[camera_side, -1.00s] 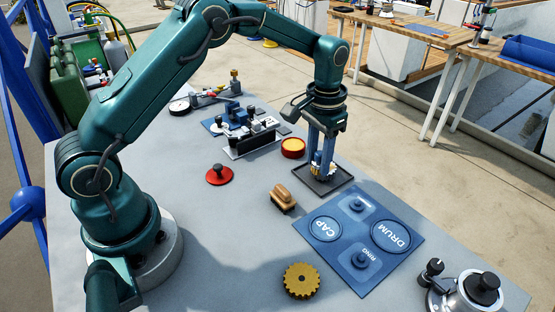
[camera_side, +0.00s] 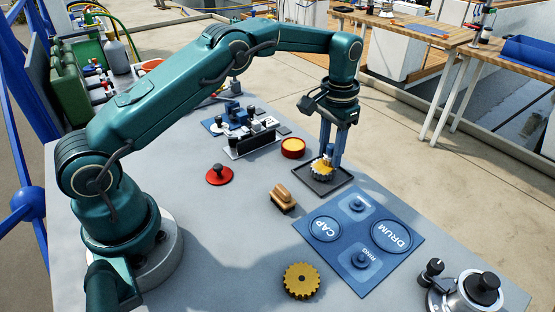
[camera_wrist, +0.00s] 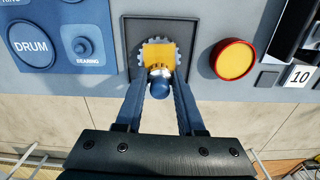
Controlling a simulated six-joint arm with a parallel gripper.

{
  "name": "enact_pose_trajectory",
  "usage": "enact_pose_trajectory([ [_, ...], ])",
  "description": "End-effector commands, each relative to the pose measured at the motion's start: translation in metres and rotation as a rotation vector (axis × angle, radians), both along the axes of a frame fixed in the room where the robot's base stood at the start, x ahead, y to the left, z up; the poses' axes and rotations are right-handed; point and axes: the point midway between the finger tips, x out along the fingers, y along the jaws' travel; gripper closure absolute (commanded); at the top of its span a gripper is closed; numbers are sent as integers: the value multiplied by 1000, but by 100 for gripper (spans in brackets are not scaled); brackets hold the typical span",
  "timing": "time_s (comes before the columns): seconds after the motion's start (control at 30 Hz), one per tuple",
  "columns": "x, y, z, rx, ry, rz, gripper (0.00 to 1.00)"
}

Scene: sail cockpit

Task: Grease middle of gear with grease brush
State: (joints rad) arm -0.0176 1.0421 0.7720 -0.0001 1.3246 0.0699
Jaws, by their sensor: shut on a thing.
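My gripper (camera_side: 332,156) points down over the black square tray (camera_side: 339,184) and is shut on the grease brush. In the wrist view the brush (camera_wrist: 160,72) shows a blue handle end, a silver collar and a wide yellow bristle head between my fingertips (camera_wrist: 157,84). A grey toothed gear (camera_wrist: 141,52) lies in the tray, which also shows in the wrist view (camera_wrist: 132,28). The bristles cover the gear's middle; I cannot tell whether they touch it. The gear also shows in the side view (camera_side: 315,174), partly hidden by the brush and fingers.
A red tin with yellow content (camera_side: 293,148) stands beside the tray.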

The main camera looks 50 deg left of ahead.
Motion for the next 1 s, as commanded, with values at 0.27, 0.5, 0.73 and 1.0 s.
enact_pose_trajectory([
  [0.27, 9, 1, -1, 0, -1, 0, 100],
  [0.5, 10, 1, 0, 0, 2, 0, 100],
  [0.73, 4, 0, 0, 0, 2, 0, 100],
  [1.0, -7, 0, 0, 0, 2, 0, 100],
])
